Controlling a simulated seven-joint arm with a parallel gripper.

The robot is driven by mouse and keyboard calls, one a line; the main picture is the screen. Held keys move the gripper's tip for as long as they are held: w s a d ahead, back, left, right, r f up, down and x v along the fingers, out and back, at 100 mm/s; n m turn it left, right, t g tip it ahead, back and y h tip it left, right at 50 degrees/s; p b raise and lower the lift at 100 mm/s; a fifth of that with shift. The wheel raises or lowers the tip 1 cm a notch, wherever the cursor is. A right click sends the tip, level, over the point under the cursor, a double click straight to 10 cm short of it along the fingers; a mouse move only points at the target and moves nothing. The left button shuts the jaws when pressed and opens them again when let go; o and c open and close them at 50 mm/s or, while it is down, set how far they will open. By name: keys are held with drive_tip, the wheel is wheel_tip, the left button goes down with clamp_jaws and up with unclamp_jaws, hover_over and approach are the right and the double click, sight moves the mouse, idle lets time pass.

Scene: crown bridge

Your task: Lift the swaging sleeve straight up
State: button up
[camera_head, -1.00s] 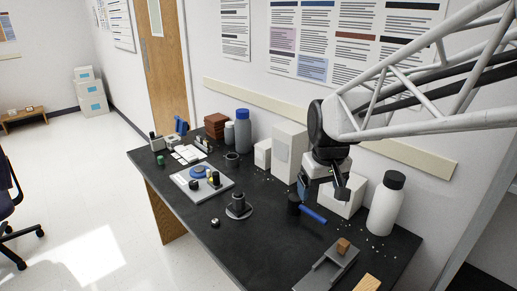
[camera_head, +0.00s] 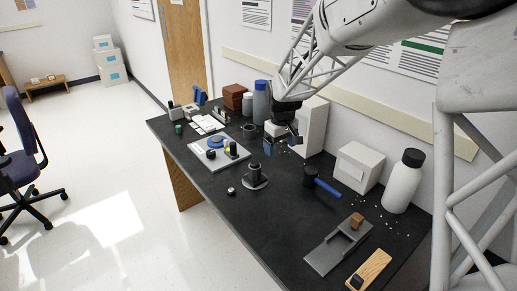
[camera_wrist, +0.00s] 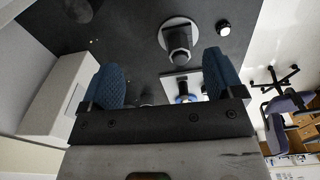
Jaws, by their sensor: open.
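A dark upright cylinder on a round grey base (camera_head: 255,177) stands near the middle of the black table; it looks like the swaging sleeve, though I cannot be sure. It also shows in the wrist view (camera_wrist: 179,40), beyond and between my fingers. My gripper (camera_head: 280,144) hangs above the table, behind and slightly right of the cylinder in the head view. In the wrist view my gripper (camera_wrist: 162,65) has its two blue fingers wide apart with nothing between them. The fingers do not touch the cylinder.
A white board (camera_head: 205,160) with small parts lies left of the cylinder. A blue-handled hammer (camera_head: 327,188) lies to its right. White boxes (camera_head: 358,167) and a white bottle (camera_head: 402,183) line the wall side.

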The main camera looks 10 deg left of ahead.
sight(255, 169)
drive_tip(key=w+a+f, duration=0.2)
drive_tip(key=a+f, duration=0.1)
drive_tip(key=w+a+f+n, duration=0.1)
drive_tip(key=w+a+f, duration=0.2)
drive_tip(key=f, duration=0.1)
drive_tip(key=w+a+f+n, duration=0.1)
drive_tip(key=w+a+f, duration=0.1)
drive_tip(key=a+f, duration=0.1)
drive_tip(key=shift+w+a+f+g, duration=0.2)
drive_tip(key=shift+w+a+g, duration=0.1)
drive_tip(key=shift+w, duration=0.05)
drive_tip(key=shift+f, duration=0.1)
drive_tip(key=shift+f, duration=3.8)
drive_tip(key=c, duration=1.3)
drive_tip(key=shift+r, duration=0.1)
drive_tip(key=shift+r, duration=0.1)
drive_tip(key=shift+r, duration=3.8)
